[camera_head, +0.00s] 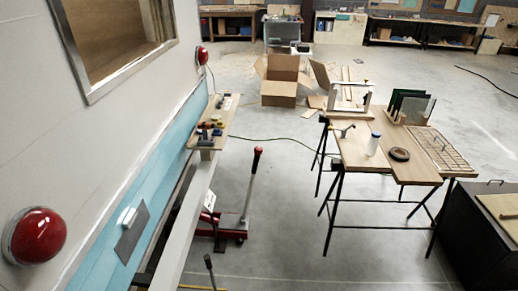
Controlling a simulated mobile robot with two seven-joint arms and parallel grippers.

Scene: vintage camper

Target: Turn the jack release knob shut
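A red floor jack (232,229) stands on the concrete floor beside the camper, with its low body under the pale beam at the camper's edge. Its grey handle (250,187) rises upright and slightly tilted to the right, with a red and dark grip (258,152) at the top. I cannot make out which part is the release knob or how far it is turned. Neither of my grippers is in view.
The camper wall (120,150) with red lamps fills the left. A trestle table (375,165) holding a white bottle (372,144) and tape roll (399,154) stands right of the jack. A dark-topped rod (209,268) rises nearby. Floor between jack and table is clear.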

